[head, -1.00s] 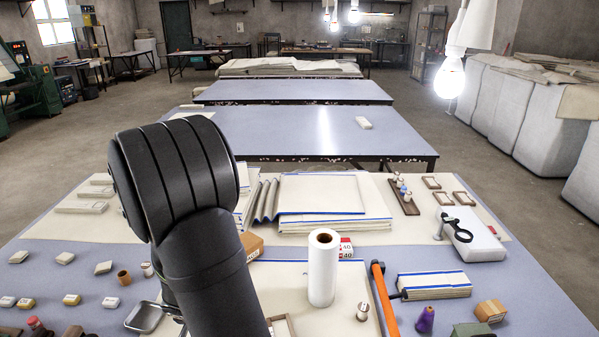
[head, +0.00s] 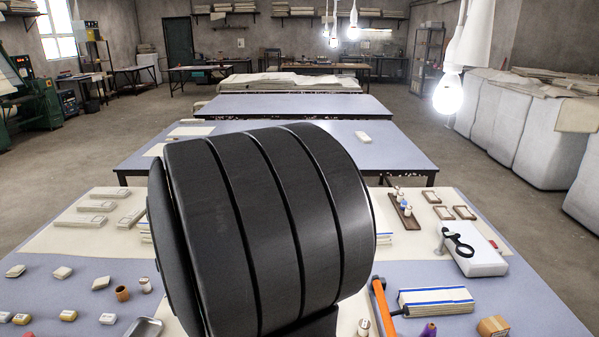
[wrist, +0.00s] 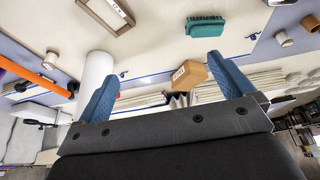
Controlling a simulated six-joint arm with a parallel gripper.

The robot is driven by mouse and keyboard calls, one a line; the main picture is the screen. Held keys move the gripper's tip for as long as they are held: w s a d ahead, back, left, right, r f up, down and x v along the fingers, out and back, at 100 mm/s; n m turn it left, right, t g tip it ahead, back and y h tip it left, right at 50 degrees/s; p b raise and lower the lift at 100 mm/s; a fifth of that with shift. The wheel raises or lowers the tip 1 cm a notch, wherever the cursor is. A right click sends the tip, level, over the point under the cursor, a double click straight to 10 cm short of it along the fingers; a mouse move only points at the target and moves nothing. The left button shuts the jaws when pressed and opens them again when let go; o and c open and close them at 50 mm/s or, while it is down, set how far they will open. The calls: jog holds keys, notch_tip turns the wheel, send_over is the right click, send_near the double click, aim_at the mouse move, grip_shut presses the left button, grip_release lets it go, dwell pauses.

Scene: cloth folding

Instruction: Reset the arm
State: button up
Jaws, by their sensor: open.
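My arm (head: 265,225) fills the middle of the head view as a large black ribbed link and hides the centre of the near table. My gripper (wrist: 160,85) shows only in the wrist view, with its two blue fingers wide apart. It is open, and no cloth is between the fingers. Beyond the fingers are a small brown box (wrist: 189,75), a white roll (wrist: 96,68) and stacked cloths with blue edges (wrist: 150,100). I cannot tell how far the fingertips are from these.
The near table (head: 520,310) carries an orange-handled tool (head: 384,303), folded blue-edged cloths (head: 436,301), a white case (head: 474,256), small frames (head: 443,212) and several small blocks at left. A green brush (wrist: 207,26) shows in the wrist view. A lit bulb (head: 448,93) hangs at upper right.

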notch_tip(320, 180, up, 11)
jog(key=shift+f, duration=0.15)
jog(key=shift+o, duration=0.2)
jog(key=shift+w+d, duration=0.1)
